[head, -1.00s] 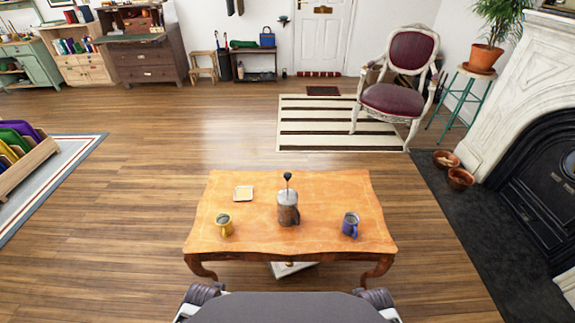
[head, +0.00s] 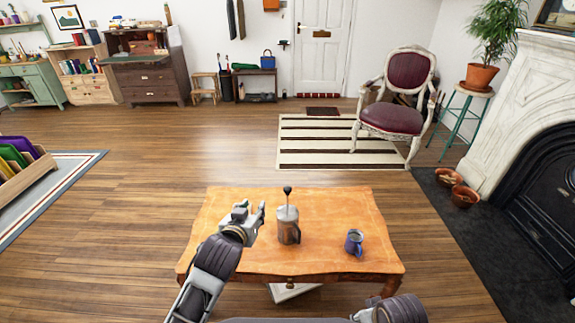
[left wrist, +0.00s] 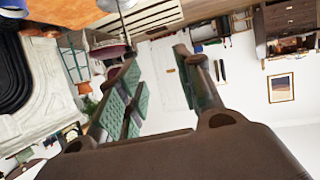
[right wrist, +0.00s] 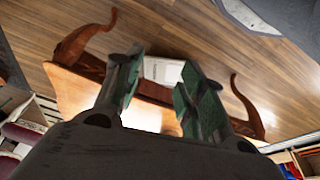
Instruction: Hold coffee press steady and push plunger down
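The coffee press (head: 289,232) stands upright near the middle of the wooden table. Its dark plunger knob (head: 287,190) sits high on a rod above the lid. My left gripper (head: 256,212) is over the table just left of the press, apart from it and empty. Its fingers are spread in the left wrist view (left wrist: 157,60), where a shiny rod and part of a lid show at the top edge. My right gripper is outside the head view. In the right wrist view it (right wrist: 161,62) is open and empty, facing the table's front edge and legs.
A blue mug (head: 354,242) stands on the table (head: 335,205) right of the press. A white object (head: 290,291) lies low under the table's front.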

